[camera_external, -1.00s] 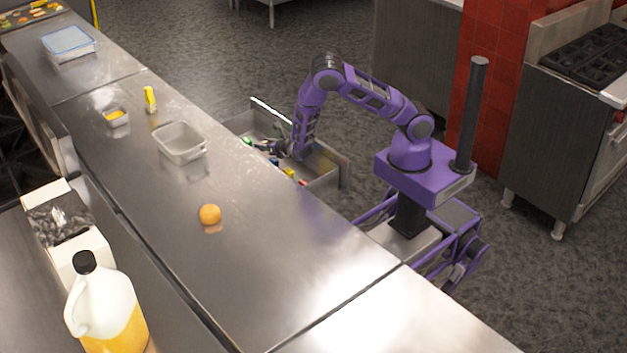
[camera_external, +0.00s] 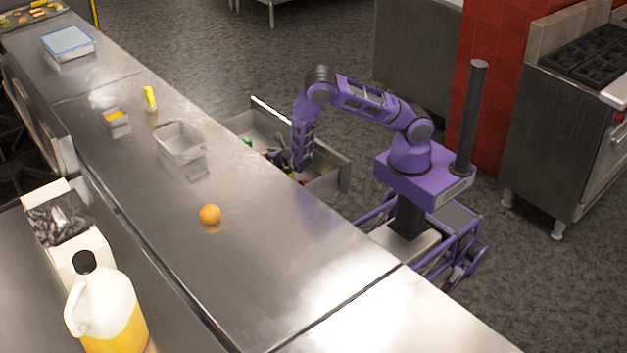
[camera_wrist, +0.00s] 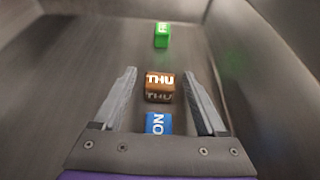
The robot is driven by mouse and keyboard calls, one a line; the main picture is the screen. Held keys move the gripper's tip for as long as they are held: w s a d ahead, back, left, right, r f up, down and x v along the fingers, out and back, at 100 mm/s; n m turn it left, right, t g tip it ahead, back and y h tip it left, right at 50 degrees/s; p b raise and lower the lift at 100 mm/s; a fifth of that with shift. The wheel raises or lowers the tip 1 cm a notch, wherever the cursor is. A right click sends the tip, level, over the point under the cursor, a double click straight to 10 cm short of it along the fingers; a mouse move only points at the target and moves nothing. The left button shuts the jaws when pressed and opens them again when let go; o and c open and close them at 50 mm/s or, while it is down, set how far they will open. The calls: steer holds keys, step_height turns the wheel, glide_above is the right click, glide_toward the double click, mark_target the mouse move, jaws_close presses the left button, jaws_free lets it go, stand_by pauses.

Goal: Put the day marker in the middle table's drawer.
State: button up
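The table's drawer (camera_external: 345,176) is pulled out on the far side of the steel table, and its walls also show in the wrist view (camera_wrist: 60,85). My gripper (camera_external: 277,156) is down at the drawer; the wrist view shows its fingers (camera_wrist: 158,74) spread apart. A brown day marker reading THU (camera_wrist: 160,81) lies between or just beyond the fingertips, with gaps on both sides. A blue day marker (camera_wrist: 158,123) is nearer the palm, partly cut off by it. A green day marker (camera_wrist: 162,35) lies farther along the drawer floor, also visible outside (camera_external: 247,141).
The steel table carries an orange (camera_external: 210,214), an empty metal pan (camera_external: 180,140), a small tin with yellow contents (camera_external: 116,117) and a yellow item (camera_external: 150,97). A juice jug (camera_external: 105,305) stands at the front left. A stove (camera_external: 560,130) is at the right.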

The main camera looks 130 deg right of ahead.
steer(key=shift+r+p, duration=0.3)
steer(key=shift+p, duration=0.05)
steer(key=p+v, duration=0.1)
steer(key=v, duration=1.1)
steer(key=shift+f, duration=0.2)
